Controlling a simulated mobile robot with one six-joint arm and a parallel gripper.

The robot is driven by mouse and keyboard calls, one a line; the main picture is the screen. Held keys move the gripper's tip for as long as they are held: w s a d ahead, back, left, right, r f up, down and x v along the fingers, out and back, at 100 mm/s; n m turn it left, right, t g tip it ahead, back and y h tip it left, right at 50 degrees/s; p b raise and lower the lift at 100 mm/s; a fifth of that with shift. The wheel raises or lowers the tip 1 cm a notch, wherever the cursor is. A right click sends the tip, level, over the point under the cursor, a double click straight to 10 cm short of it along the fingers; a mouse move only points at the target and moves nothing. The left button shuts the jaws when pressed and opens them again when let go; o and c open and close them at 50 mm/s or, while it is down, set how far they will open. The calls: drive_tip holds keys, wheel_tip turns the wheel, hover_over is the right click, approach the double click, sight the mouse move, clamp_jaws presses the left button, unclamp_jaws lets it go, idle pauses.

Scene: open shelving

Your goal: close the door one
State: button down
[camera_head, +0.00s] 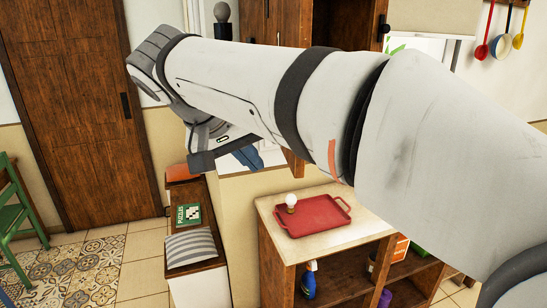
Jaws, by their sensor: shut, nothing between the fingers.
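A wooden cabinet (289,22) stands at the top middle, partly hidden by my arm. A dark wooden panel (345,22) of it, with a black handle at its right edge, looks like a door standing open. A narrower wooden panel (255,22) with a small dark handle is at its left. Which one is door one, I cannot tell. My arm crosses the view from the lower right to the upper left. My gripper (203,160) is shut and empty below my wrist, partly hidden by the arm. Its distance from the cabinet is unclear.
A low wooden shelf unit (275,262) holds a red tray (318,217) and a bulb (291,202). A bench (205,284) carries a striped cushion (191,248) and a green book (187,215). A tall brown door (75,100) and green chair (15,210) are at left.

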drive_tip(key=shift+w+d+f+p, duration=0.15)
drive_tip(key=shift+d+p, duration=0.05)
drive_tip(key=shift+d, duration=0.9)
drive_tip(key=shift+w+d+f+p, duration=0.15)
drive_tip(key=shift+d+p, duration=0.05)
drive_tip(key=shift+d, duration=0.85)
